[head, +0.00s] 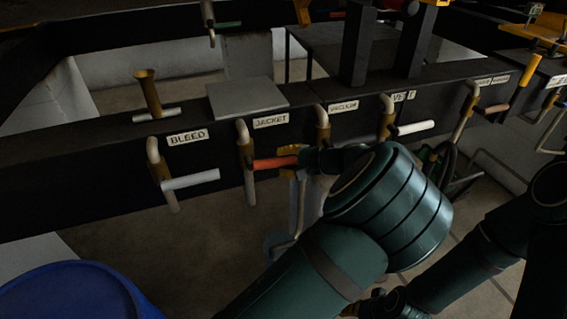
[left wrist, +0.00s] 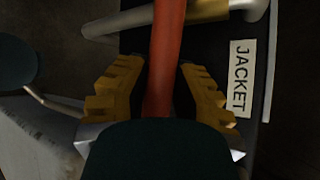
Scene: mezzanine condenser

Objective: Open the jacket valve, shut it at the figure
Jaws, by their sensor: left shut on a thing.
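The jacket valve is on the dark beam under the JACKET label (head: 271,121). Its red lever handle (head: 275,162) points right from a bent grey pipe (head: 243,145) with a brass body. My left gripper (head: 298,156) is at the handle's outer end. In the left wrist view, the yellow fingers of my left gripper (left wrist: 160,88) lie on either side of the red handle (left wrist: 166,50), shut on it. The JACKET label (left wrist: 238,78) is to its right there. My right arm is at the lower right; its gripper's fingers are not clear. No readable figure shows.
White-handled BLEED valve (head: 190,181) is at left and a white-handled vent valve (head: 412,128) at right. A vacuum label (head: 343,107) lies between. A brass funnel (head: 148,93) and a grey plate (head: 247,97) are on the beam. A blue drum (head: 70,292) is at lower left.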

